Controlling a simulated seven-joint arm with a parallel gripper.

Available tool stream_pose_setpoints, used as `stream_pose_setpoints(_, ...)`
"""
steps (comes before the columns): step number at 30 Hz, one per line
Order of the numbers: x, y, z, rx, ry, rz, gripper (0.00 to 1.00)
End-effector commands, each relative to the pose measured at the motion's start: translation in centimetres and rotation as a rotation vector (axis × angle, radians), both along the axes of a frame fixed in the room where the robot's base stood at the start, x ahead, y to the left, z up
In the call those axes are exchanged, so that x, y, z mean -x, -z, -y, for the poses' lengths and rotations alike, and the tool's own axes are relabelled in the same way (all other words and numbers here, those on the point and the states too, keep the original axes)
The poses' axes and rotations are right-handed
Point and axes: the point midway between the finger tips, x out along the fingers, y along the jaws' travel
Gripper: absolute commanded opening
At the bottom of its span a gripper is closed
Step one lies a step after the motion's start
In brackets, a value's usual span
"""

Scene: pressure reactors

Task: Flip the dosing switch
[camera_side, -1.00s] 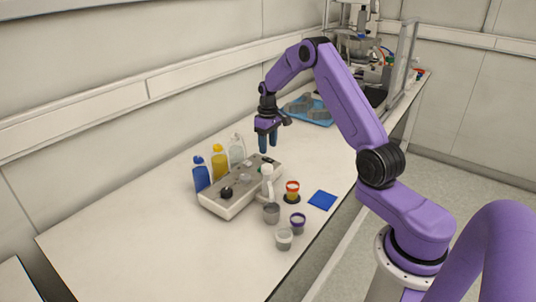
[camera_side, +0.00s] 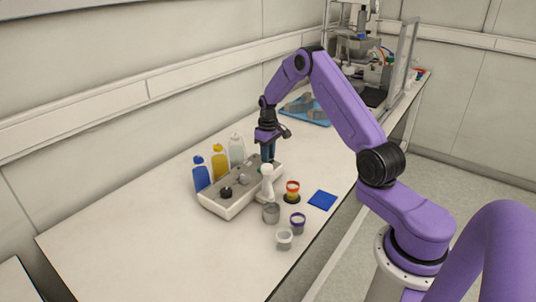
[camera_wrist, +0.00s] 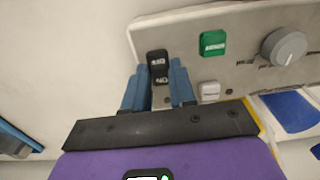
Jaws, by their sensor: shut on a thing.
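The dosing switch is a black rocker (camera_wrist: 157,60) with white markings at the end of the grey control panel (camera_wrist: 232,65). In the wrist view, my gripper (camera_wrist: 159,80) has its two blue fingers on either side of the rocker, shut on it. In the side view, my gripper (camera_side: 267,155) points down at the far end of the white-sided dosing unit (camera_side: 231,206). The fingers hide the switch there.
A green button (camera_wrist: 212,43), a white button (camera_wrist: 209,91) and a grey knob (camera_wrist: 284,46) are beside the switch. Blue (camera_side: 201,177), yellow (camera_side: 220,164) and clear (camera_side: 237,150) bottles stand behind the unit. Several cups (camera_side: 284,239) and a blue pad (camera_side: 322,200) are in front.

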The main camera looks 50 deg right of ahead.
Motion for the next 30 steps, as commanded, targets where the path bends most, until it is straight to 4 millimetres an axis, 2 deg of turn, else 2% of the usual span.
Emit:
stream_pose_setpoints(15, 0.59, 0.03, -0.12, -0.004, -0.001, 0.197, 0.0)
stream_pose_setpoints(27, 0.62, 0.04, -0.05, 0.0, -0.001, 0.217, 0.0)
stream_pose_setpoints(28, 0.62, 0.03, -0.05, 0.0, -0.001, 0.217, 0.32)
stream_pose_setpoints(30, 0.62, 0.03, -0.05, 0.0, -0.001, 0.217, 0.51)
